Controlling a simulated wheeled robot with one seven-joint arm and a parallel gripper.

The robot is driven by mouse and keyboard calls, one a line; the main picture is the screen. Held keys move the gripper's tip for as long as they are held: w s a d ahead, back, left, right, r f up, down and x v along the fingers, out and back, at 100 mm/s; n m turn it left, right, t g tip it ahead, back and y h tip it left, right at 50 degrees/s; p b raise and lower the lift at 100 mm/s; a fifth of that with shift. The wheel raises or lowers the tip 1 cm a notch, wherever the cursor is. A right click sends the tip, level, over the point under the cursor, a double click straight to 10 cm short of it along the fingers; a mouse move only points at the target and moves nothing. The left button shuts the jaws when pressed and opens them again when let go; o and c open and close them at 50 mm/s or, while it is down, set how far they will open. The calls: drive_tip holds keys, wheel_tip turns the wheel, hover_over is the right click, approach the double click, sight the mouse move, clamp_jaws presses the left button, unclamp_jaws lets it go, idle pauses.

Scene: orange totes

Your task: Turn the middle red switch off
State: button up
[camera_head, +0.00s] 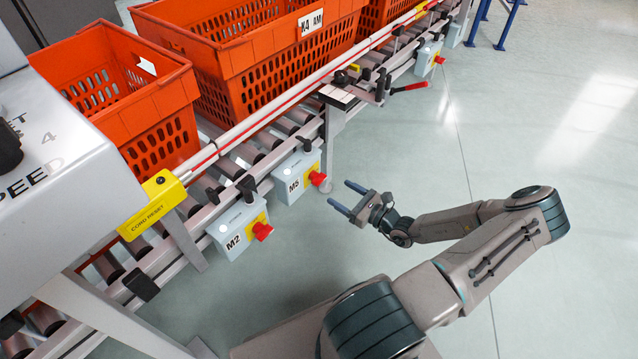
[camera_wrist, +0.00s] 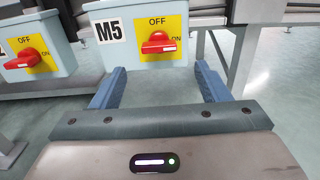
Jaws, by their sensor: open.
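The M5 box (camera_head: 298,176) is grey and hangs on the conveyor's side rail. Its red switch (camera_head: 318,179) sits on a yellow plate. In the wrist view the M5 switch (camera_wrist: 158,44) is straight ahead, its handle lying sideways toward ON, with OFF printed above. My gripper (camera_head: 346,197) is open and empty, just right of the M5 switch in the head view and apart from it. In the wrist view its blue fingers (camera_wrist: 160,70) spread to either side, below the switch.
The M2 box (camera_head: 242,230) with its red switch (camera_head: 262,231) is nearby at lower left. Another box with a red switch (camera_head: 439,59) is farther along. A red-handled lever (camera_head: 408,88) juts from the rail. Orange totes (camera_head: 250,75) stand on the rollers. Open floor (camera_head: 440,160) lies right.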

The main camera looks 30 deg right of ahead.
sight(322, 182)
drive_tip(key=b+x, duration=0.2)
drive_tip(key=x, duration=0.7)
drive_tip(key=shift+w+a+b, duration=0.1)
drive_tip(key=shift+a+b, duration=0.05)
drive_tip(key=shift+b, duration=0.15)
drive_tip(key=c, duration=1)
